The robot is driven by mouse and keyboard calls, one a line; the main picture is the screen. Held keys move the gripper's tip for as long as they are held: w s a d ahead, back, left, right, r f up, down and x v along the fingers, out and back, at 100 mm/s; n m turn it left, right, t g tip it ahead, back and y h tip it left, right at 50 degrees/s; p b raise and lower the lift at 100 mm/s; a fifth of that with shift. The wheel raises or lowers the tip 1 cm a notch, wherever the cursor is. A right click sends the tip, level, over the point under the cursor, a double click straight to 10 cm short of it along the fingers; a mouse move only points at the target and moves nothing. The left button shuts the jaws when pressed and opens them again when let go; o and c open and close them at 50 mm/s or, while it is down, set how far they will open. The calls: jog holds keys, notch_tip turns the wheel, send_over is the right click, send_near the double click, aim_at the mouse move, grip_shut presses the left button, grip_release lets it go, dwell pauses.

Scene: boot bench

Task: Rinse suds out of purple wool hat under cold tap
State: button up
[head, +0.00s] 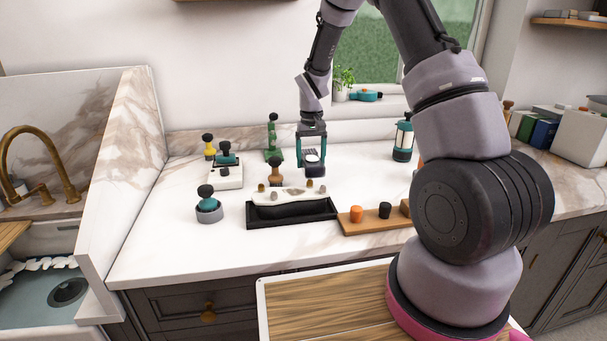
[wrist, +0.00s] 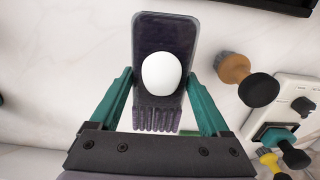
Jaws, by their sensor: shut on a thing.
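My gripper (head: 312,160) is over the far middle of the white counter, pointing down. In the wrist view, its teal fingers (wrist: 160,76) stand on either side of a dark purple-grey thing (wrist: 150,32) and are shut on it. This thing is flat and rounded, with a white round lump on it and a ribbed purple edge; I cannot tell for sure that it is the wool hat. A brass tap (head: 38,132) curves over the sink at the far left. White suds (head: 38,266) lie along the edge of the bluish sink basin (head: 35,297).
A marble panel (head: 125,170) stands between sink and counter. The counter's front left is clear.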

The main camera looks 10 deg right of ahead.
jog(key=shift+f, duration=2.35)
jog(key=shift+f, duration=0.15)
jog(key=o, duration=1.2)
